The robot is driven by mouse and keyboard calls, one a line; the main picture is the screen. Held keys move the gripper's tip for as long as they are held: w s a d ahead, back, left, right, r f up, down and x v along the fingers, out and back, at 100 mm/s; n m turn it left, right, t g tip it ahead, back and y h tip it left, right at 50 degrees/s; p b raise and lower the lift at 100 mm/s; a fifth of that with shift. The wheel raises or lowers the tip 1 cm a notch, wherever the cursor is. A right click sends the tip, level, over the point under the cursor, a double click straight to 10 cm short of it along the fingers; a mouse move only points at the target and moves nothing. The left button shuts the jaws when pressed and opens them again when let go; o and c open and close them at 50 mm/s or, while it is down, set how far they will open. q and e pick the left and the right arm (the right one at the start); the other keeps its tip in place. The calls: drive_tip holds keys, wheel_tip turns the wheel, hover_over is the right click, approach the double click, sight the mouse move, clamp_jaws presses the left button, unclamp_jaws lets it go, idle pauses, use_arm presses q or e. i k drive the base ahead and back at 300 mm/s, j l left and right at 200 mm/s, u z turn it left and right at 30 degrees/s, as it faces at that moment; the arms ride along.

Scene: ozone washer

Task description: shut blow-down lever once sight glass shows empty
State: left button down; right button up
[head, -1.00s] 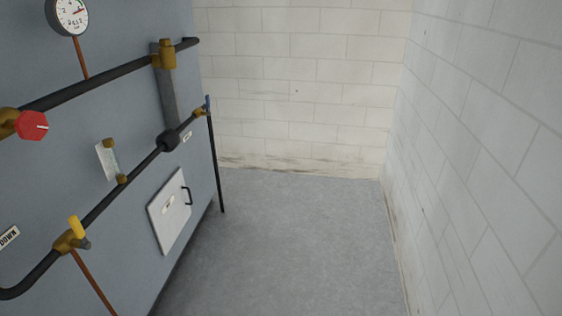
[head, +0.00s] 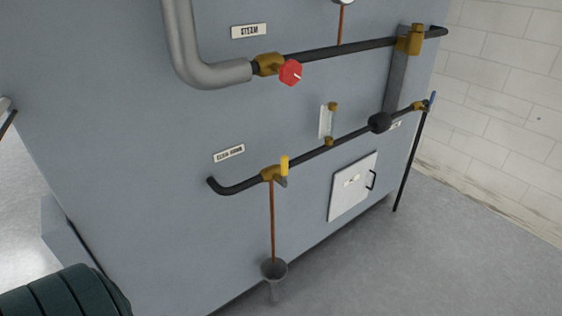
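The sight glass (head: 326,121) is a small pale upright gauge between brass fittings above the lower pipe. Its level is too small to read. Neither gripper is in view.
A red knob (head: 290,72) sits on the upper pipe below the steam label (head: 248,31). A white hatch (head: 352,187) and a blue-handled valve (head: 432,99) are at the right. A dark green ribbed object (head: 62,292) fills the lower left. Grey floor (head: 400,260) at right is clear.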

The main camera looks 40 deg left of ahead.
sight(285, 159)
drive_tip(key=u, duration=1.1)
